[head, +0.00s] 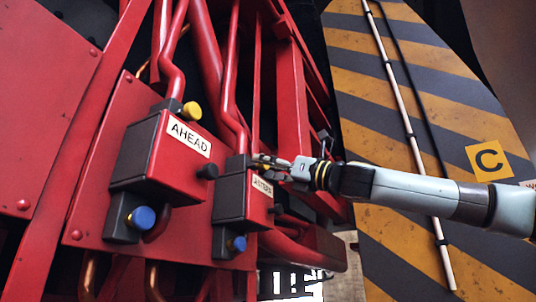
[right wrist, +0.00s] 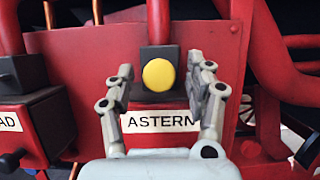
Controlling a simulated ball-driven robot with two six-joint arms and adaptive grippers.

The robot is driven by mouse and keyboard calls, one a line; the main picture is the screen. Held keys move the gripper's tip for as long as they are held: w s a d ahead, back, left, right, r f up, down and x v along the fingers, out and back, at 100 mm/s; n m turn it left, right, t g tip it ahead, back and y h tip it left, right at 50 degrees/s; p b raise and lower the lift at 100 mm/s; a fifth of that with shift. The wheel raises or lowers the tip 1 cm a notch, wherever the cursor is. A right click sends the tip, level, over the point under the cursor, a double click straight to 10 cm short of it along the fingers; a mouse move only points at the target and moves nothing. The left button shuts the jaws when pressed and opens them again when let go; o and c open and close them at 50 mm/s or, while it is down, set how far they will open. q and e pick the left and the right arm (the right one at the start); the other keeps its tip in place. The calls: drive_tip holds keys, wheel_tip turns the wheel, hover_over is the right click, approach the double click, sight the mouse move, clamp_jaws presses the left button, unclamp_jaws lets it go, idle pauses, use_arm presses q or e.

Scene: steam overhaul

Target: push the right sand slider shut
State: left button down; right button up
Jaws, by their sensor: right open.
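The right box, labelled ASTERN (head: 262,187), is mounted on the red panel beside the AHEAD box. In the right wrist view, a round yellow knob (right wrist: 159,74) on a dark block sits just above the ASTERN label (right wrist: 160,121). My right gripper (right wrist: 166,76) is open, with one finger on each side of the yellow knob; gaps show on both sides. In the head view, my right gripper (head: 262,162) is at the top of the ASTERN box and largely covers that knob. How far the slider stands out cannot be told. My left gripper is not in view.
The AHEAD box (head: 188,137) carries its own yellow knob (head: 191,111) and a blue knob (head: 141,218) below. Another blue knob (head: 237,243) sits under the ASTERN box. Red pipes (head: 231,90) run close beside the gripper. A striped panel (head: 440,120) stands at right.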

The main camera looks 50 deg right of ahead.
idle(0.3)
clamp_jaws()
idle(0.3)
